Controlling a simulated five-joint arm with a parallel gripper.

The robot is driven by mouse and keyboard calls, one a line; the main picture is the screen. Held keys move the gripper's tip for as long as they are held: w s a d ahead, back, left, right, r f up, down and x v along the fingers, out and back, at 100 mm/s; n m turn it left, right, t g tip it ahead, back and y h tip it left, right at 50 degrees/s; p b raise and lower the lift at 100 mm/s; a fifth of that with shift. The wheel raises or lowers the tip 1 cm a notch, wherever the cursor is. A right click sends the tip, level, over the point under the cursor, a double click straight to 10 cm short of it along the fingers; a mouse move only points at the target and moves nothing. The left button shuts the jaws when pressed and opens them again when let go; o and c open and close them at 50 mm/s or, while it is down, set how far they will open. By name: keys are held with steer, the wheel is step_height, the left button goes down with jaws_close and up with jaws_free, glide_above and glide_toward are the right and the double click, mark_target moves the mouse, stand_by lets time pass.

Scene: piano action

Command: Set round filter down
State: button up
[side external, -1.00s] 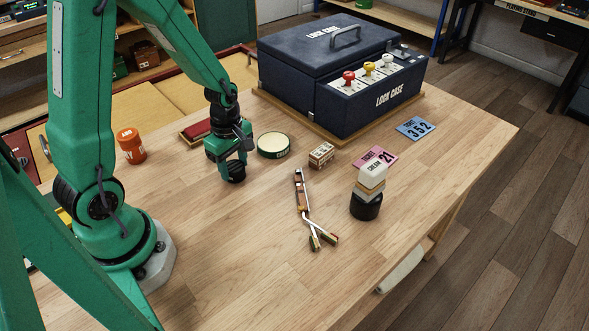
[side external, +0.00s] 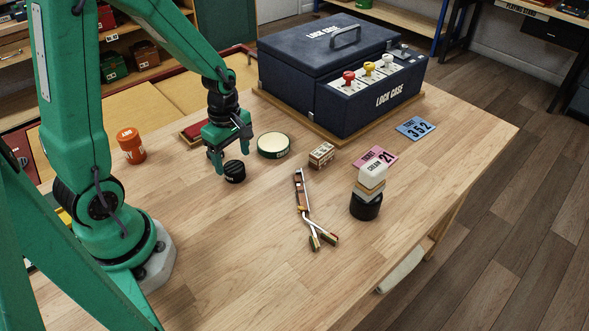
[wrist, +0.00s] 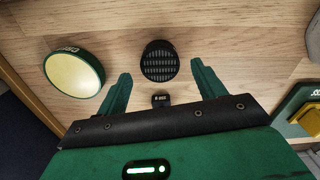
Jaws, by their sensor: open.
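The round filter (side external: 235,172) is a short black cylinder standing upright on the wooden table. In the wrist view its round mesh top (wrist: 159,61) shows between and slightly beyond my fingertips. My gripper (side external: 232,158) is open and empty, just above and behind the filter in the side view. In the wrist view its two green fingers (wrist: 160,74) are spread, one on each side, with a gap between each finger and the filter.
A green tin with a cream lid (side external: 273,145) stands close to the right of my gripper. A red box (side external: 194,131) lies behind, an orange jar (side external: 131,146) at left. A small box (side external: 321,155), a pair of tongs (side external: 303,200) and a stacked bottle (side external: 367,195) stand or lie right. Front table is clear.

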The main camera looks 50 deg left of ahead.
step_height(320, 180, up, 9)
stand_by(0.5)
steer(key=shift+r, duration=0.1)
stand_by(0.4)
step_height(320, 180, up, 7)
steer(key=m+t, duration=0.3)
steer(key=m, duration=0.7)
glide_above(234, 169)
steer(key=s+d, duration=0.3)
steer(key=s+d+r+m+t, duration=0.2)
steer(key=s+d+r+m, duration=0.1)
steer(key=m, duration=0.7)
steer(key=shift+s+d+r+t, duration=0.15)
steer(key=shift+s+r+t, duration=0.15)
steer(key=shift+s+r, duration=0.3)
